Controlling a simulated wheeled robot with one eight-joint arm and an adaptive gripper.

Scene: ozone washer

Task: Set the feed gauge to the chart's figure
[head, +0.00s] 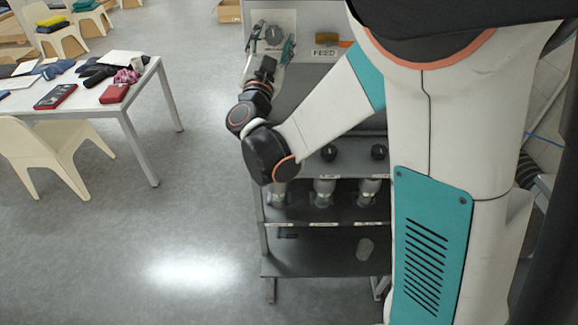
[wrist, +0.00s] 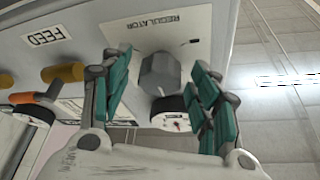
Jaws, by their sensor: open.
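The regulator knob (wrist: 160,74) is a grey faceted knob on a white panel marked REGULATOR (wrist: 160,25). In the head view the knob (head: 273,35) shows at the top of the rack. A white dial gauge (wrist: 172,124) with a red mark sits just below the knob in the wrist view; its reading is too small to tell. My gripper (wrist: 158,90) is open, with its teal fingers on either side of the knob and gauge; I cannot tell if they touch. In the head view my gripper (head: 270,45) is at the panel. No chart can be made out.
A FEED label (wrist: 43,37) and an orange-handled valve (wrist: 40,97) are left of the panel. A white table (head: 100,100) with cloths and cases stands left, with a chair (head: 55,150). Floor between is clear.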

